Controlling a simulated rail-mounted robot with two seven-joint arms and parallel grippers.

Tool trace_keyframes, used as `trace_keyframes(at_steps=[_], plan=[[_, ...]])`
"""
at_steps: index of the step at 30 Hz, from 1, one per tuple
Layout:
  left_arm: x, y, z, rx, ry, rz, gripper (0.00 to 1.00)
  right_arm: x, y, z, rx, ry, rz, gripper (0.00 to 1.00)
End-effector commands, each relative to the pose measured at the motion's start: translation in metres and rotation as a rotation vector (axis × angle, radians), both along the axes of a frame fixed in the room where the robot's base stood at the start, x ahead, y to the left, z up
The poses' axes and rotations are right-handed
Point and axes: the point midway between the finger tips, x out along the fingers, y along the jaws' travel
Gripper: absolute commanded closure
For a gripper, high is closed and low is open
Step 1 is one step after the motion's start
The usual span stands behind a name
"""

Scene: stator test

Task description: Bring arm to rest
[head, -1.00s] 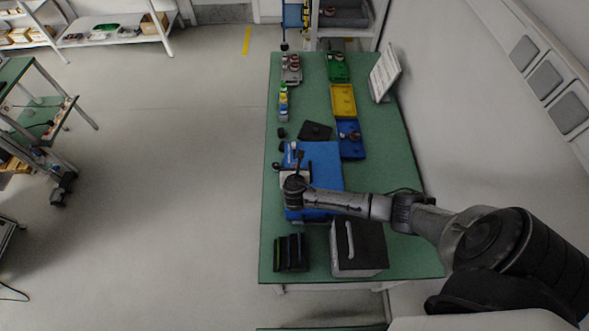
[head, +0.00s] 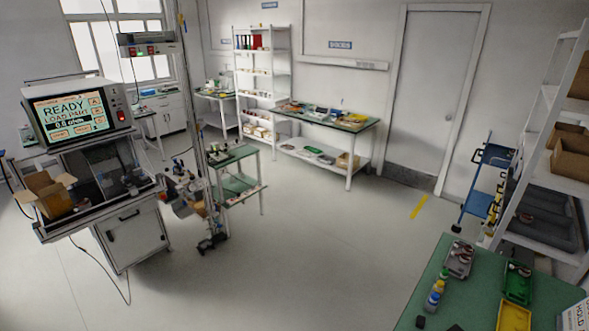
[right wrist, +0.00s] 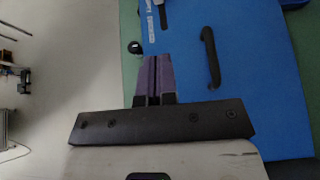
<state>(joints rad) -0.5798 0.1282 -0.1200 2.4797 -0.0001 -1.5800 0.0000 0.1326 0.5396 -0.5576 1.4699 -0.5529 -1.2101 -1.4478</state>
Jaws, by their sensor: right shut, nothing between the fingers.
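My right gripper (right wrist: 155,60) shows in the right wrist view. Its two fingers are together and nothing is between them. It is over a blue board (right wrist: 252,75) on the green table. A black handle-like bar (right wrist: 210,57) lies on the board, to the right of the fingers and apart from them in the picture. Neither arm shows in the head view now, and my left gripper is out of view.
A test station with a screen reading READY (head: 75,112) stands at the left of the head view. A green table (head: 450,310) with bottles (head: 434,297) and trays is at the lower right. Open floor (head: 300,250) lies between.

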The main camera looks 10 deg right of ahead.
Motion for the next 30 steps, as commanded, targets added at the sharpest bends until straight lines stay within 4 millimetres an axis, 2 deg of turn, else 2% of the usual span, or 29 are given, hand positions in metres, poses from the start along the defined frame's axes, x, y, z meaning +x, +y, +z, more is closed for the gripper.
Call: trace_keyframes(at_steps=[4, 7, 10, 13, 15, 17, 20, 24, 27, 30], plan=[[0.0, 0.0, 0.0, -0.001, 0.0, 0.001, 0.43, -0.003, -0.002, 0.0, 0.108, -0.132, -0.123, 1.0], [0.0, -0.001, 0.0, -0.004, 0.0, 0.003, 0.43, -0.009, -0.004, -0.002, 0.243, -0.269, -0.291, 1.0], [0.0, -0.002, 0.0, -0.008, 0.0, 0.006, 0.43, -0.012, 0.012, 0.008, 0.445, -0.443, -0.474, 1.0], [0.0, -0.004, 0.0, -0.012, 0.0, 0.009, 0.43, -0.008, 0.038, 0.041, 0.706, -0.636, -0.669, 1.0], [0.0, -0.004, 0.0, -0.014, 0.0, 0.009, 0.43, -0.005, 0.069, 0.076, 0.938, -0.758, -0.817, 1.0], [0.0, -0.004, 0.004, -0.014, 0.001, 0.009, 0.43, -0.013, 0.097, 0.104, 1.12, -0.811, -0.938, 1.0], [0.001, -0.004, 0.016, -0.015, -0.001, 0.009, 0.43, -0.044, 0.137, 0.145, 1.365, -0.81, -1.112, 1.0], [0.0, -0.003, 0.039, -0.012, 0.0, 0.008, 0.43, -0.111, 0.175, 0.196, 1.594, -0.708, -1.274, 1.0], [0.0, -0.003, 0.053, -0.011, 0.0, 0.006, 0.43, -0.153, 0.182, 0.212, 1.653, -0.678, -1.373, 1.0], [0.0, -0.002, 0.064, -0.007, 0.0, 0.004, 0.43, -0.188, 0.182, 0.208, 1.626, -0.658, -1.482, 1.0]])
